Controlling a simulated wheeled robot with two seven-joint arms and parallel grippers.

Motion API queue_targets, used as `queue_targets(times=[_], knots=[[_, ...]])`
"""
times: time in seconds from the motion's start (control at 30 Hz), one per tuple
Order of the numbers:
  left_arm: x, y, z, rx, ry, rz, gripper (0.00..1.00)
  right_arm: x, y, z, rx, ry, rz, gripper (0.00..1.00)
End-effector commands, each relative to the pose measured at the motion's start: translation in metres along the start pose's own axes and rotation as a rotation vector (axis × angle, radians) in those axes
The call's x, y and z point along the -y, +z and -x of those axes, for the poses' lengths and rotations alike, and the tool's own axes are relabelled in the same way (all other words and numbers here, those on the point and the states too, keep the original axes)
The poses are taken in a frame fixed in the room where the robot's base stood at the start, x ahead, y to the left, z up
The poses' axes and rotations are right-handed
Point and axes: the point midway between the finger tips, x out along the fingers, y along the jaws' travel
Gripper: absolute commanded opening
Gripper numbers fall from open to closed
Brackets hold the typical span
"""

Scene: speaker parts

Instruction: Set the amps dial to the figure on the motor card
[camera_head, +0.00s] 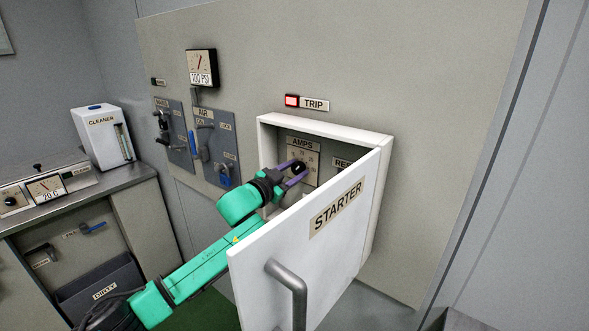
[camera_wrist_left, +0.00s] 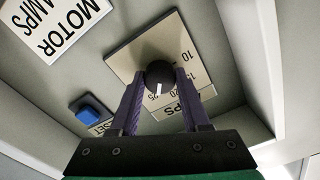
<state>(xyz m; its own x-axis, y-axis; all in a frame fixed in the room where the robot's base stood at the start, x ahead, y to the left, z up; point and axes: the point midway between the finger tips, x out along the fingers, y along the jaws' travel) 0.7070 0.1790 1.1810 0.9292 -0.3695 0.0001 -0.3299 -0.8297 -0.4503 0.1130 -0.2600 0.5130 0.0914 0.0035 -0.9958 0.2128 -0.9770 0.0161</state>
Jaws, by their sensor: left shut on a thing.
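The amps dial is a round black knob (camera_head: 299,167) on a beige plate (camera_head: 303,152) marked AMPS, inside the open starter box. My left gripper (camera_head: 296,172) reaches in past the door, its purple fingers shut on the knob. In the left wrist view the knob (camera_wrist_left: 160,74) sits between both fingertips (camera_wrist_left: 160,82). Its white pointer lies near the printed 25, though the fingers cover part of the scale. The white motor card (camera_wrist_left: 62,27) is partly in that view, reading MOTOR and AMPS; its figure is out of frame. My right gripper is not in view.
The white STARTER door (camera_head: 325,235) stands open beside my left arm, with a grey handle (camera_head: 288,290). A blue reset button (camera_wrist_left: 92,108) is near the dial. A red TRIP lamp (camera_head: 292,101) is above the box. Air levers (camera_head: 203,140) are on the wall at left.

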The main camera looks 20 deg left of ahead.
Motion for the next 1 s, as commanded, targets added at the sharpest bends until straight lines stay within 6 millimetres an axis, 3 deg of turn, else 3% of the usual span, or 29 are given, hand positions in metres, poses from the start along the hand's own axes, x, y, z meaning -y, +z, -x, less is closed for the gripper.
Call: queue_targets(times=[0.3,0.77,0.8,0.83,1.0], knots=[[0.0,-0.0002,0.0,0.0,0.0,-0.11,0.0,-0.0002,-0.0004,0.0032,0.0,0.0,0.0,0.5],[0.0,0.0,0.0,0.0,0.0,-0.122,0.0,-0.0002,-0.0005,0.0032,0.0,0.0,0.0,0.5],[-0.0001,0.0,0.0,0.0,0.0,-0.122,0.62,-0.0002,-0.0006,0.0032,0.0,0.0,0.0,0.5],[-0.0001,0.0,0.0,0.0,0.0,-0.122,0.73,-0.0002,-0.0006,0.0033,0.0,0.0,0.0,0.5],[-0.0001,0.0,0.0,0.0,0.0,-0.122,0.77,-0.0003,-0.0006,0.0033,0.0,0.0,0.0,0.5]])
